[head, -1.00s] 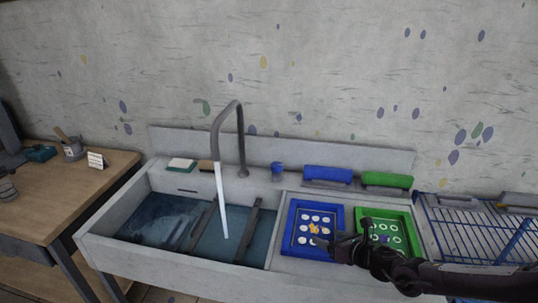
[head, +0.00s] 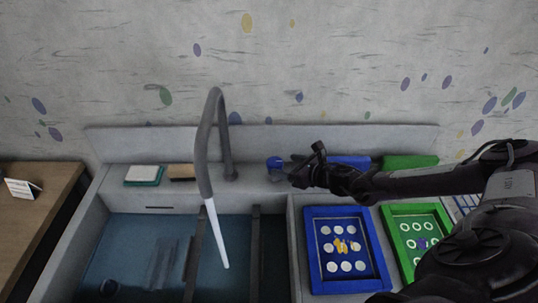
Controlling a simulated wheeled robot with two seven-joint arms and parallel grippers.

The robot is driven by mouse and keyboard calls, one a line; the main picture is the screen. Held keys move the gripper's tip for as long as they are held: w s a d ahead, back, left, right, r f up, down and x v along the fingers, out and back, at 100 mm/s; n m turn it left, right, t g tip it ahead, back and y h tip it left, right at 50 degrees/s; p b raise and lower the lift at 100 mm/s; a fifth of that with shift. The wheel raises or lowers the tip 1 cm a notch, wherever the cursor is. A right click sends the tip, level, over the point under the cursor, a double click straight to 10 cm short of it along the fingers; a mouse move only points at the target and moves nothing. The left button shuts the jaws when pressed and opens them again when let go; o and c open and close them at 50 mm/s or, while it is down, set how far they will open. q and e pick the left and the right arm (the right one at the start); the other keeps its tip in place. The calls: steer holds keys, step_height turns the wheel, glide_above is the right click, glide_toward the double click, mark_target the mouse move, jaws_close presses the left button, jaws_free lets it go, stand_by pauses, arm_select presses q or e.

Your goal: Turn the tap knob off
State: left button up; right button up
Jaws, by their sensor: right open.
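The grey tap (head: 207,140) arches over the sink, and a white stream of water (head: 216,232) runs from its spout. The blue tap knob (head: 274,164) stands on the back ledge, right of the tap's base. My right gripper (head: 295,170) comes in from the right and is open at the knob's right side. Its fingertips overlap the knob's edge in the head view; I cannot tell whether they touch it. My left gripper is not in view.
The sink basin (head: 130,237) holds water and dark bars. A blue tray (head: 313,276) and a green tray (head: 397,256) lie on the counter. Blue and green blocks (head: 410,162) sit behind my right arm. A sponge (head: 143,173) lies left of the tap.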

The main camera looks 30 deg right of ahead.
mark_target(277, 162)
steer(key=p+x, duration=0.1)
steer(key=x, duration=0.4)
steer(key=shift+w+a, duration=0.15)
steer(key=shift+w, duration=0.15)
steer(key=shift+w+f, duration=0.2)
steer(key=shift+w, duration=0.1)
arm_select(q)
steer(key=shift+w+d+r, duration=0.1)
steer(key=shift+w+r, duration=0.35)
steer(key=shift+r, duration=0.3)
arm_select(e)
steer(key=shift+s, duration=0.1)
steer(key=shift+c, duration=0.4)
steer(key=c, duration=0.9)
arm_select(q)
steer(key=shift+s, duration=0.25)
